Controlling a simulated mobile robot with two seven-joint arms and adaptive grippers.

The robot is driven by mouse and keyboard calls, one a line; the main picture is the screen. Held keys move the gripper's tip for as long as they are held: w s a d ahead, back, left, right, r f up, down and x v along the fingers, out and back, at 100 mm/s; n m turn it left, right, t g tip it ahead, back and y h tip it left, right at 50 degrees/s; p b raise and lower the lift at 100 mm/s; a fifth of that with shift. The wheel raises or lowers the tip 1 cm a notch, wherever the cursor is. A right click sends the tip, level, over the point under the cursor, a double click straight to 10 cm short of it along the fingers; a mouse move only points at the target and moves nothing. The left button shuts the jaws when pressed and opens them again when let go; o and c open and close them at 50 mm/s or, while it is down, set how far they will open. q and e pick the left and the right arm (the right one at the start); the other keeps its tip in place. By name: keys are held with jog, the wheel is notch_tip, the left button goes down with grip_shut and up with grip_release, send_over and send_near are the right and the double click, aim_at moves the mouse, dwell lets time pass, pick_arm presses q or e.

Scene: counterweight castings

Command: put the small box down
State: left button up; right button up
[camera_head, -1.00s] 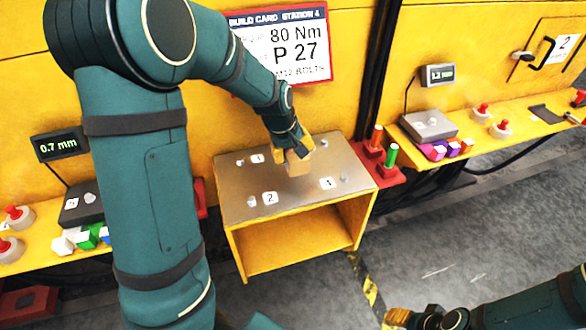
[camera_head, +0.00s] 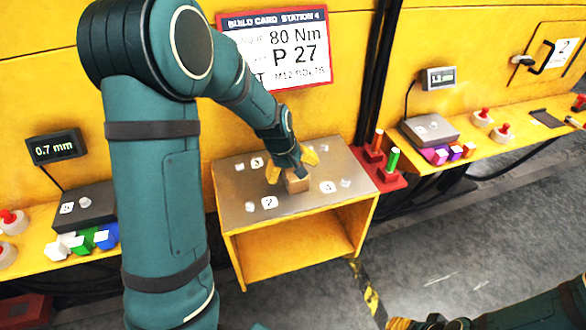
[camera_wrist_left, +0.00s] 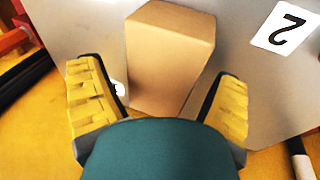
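The small box (camera_head: 296,184) is a plain tan block. It stands on the grey metal top of the yellow stand (camera_head: 228,190). My left gripper (camera_head: 292,167) is above it with its yellow fingers spread. In the left wrist view the box (camera_wrist_left: 170,60) is between the open fingers of my left gripper (camera_wrist_left: 160,78), with a gap on both sides. My right gripper (camera_head: 402,323) shows only in part at the bottom edge; its opening cannot be made out.
White number labels and small pale pegs are around the box on the stand top. A red holder (camera_head: 390,180) with an orange and a green cylinder is right of the stand. Yellow side shelves carry gauges, coloured blocks and red-knobbed pieces. The stand's lower shelf (camera_head: 290,250) is empty.

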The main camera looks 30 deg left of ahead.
pick_arm(q)
jog(key=p+v, duration=0.4)
jog(key=v, duration=0.8)
jog(key=shift+p, duration=0.35)
jog(key=shift+w+r, duration=0.1)
